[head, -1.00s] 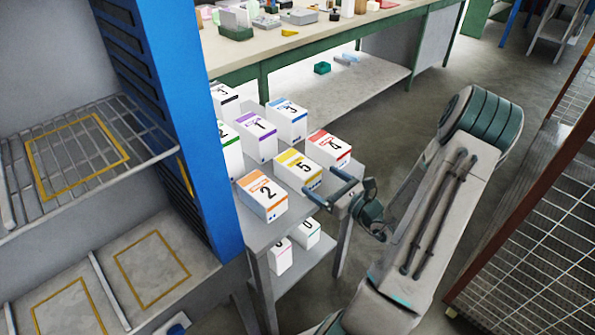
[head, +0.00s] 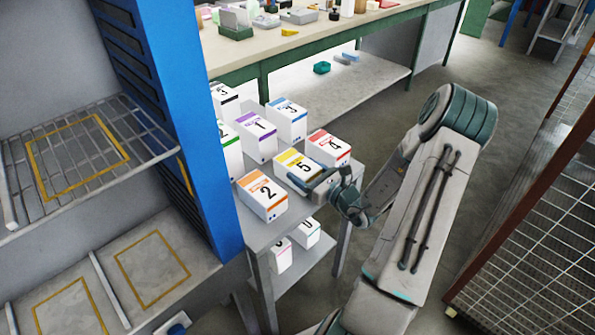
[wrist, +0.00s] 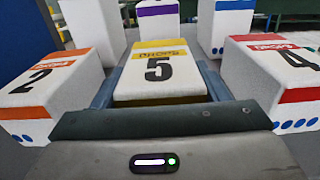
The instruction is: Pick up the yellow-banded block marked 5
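The yellow-banded block marked 5 (head: 299,166) stands on the small grey table, between the orange block marked 2 (head: 264,194) and the red block marked 4 (head: 328,145). In the wrist view the block marked 5 (wrist: 160,75) lies straight ahead, its number facing up. My gripper (head: 318,180) is at the near side of this block. In the wrist view its two fingers (wrist: 158,88) run along the left and right sides of the block, apart from each other. Whether they touch the block is hard to tell. The lower parts of the fingers are hidden.
A purple block (head: 257,137) and a blue block (head: 287,121) stand behind, with a green block (head: 230,148) at the left. A blue rack post (head: 195,120) rises close left of the table. More blocks sit on its lower shelf (head: 297,271).

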